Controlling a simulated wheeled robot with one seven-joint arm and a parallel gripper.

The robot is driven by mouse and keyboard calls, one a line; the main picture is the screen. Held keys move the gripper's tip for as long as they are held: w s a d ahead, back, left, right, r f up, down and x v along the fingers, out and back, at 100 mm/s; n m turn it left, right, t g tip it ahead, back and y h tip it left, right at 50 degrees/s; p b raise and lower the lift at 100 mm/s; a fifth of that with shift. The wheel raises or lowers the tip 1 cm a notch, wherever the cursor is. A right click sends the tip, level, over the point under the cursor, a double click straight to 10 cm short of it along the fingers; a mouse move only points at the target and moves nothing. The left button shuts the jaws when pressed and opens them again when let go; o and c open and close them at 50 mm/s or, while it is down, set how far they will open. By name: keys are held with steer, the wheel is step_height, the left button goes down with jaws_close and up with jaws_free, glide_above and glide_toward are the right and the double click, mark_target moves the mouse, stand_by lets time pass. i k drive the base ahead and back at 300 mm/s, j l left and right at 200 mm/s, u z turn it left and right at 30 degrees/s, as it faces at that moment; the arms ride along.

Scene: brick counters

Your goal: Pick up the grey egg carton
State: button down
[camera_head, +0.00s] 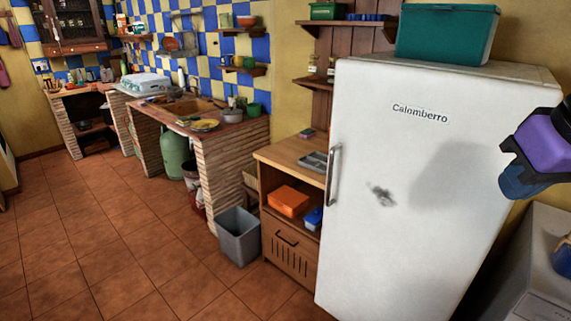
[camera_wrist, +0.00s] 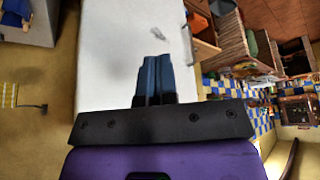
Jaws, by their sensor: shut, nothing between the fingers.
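A low, grey, ridged item (camera_head: 313,162), which looks like the egg carton, lies on the wooden top of the small cabinet (camera_head: 283,152) left of the fridge. It is small here and partly cut off by the fridge's edge. I cannot make it out in the wrist view. My gripper (camera_wrist: 155,62) shows in the wrist view with its two blue fingers together and nothing between them. In the head view my purple and black arm is at the right edge, in front of the fridge's right side, well apart from the grey item.
The white fridge (camera_head: 415,190) stands between my arm and the cabinet, with a teal box (camera_head: 447,35) on top. The cabinet shelf holds an orange box (camera_head: 288,201). A grey bin (camera_head: 238,237) stands on the floor. The tiled floor (camera_head: 110,240) at left is clear.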

mark_target(316, 162)
steer(key=i+j+z, duration=0.1)
steer(key=i+j, duration=0.55)
steer(key=i+j+z, duration=0.15)
steer(key=i+j, duration=0.55)
steer(key=i+j+z, duration=0.1)
steer(key=i+j, duration=0.55)
steer(key=j, duration=0.2)
